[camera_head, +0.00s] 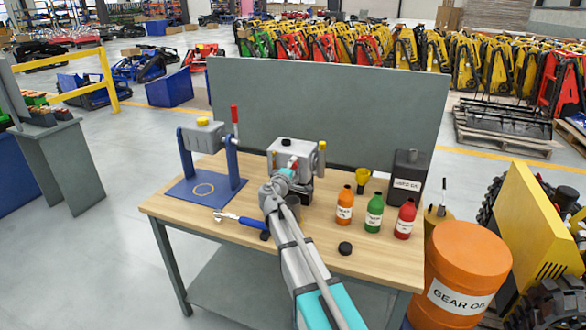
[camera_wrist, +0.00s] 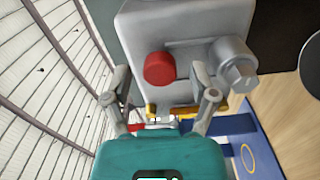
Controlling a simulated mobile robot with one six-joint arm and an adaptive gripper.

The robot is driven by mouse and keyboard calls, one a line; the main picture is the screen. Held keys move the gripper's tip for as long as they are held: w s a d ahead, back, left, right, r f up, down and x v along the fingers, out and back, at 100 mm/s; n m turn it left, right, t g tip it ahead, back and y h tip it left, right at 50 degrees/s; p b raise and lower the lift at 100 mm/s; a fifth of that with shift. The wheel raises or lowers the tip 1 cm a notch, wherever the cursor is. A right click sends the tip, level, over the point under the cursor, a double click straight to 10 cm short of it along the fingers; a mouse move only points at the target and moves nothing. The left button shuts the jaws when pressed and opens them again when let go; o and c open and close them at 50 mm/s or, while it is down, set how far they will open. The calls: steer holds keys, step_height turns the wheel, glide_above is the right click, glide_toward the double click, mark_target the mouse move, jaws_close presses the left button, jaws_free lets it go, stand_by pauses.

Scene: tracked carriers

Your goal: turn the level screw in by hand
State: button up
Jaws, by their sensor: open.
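A grey gear housing (camera_head: 298,152) stands on the wooden workbench (camera_head: 285,262); it fills the upper middle of the wrist view (camera_wrist: 185,22). A round red screw head or cap (camera_wrist: 159,68), apparently the level screw, sits on the housing face. A grey cylindrical fitting with a hex end (camera_wrist: 235,66) sticks out to its right. My gripper (camera_wrist: 160,78) is open, with one finger on each side of the red head. Contact between the fingers and the head cannot be told.
Orange (camera_head: 344,206), green (camera_head: 374,213) and red bottles (camera_head: 405,219) and a black can (camera_head: 408,178) stand at right. A blue-handled wrench (camera_head: 240,218) and black cap (camera_head: 345,248) lie in front. A blue stand (camera_head: 206,188) is at left, an orange drum (camera_head: 468,262) beside the bench.

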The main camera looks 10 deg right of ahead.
steer(key=n, duration=0.9)
steer(key=shift+n, duration=0.3)
steer(key=n, duration=0.4)
steer(key=shift+n, duration=0.3)
steer(key=n, duration=0.5)
stand_by(0.3)
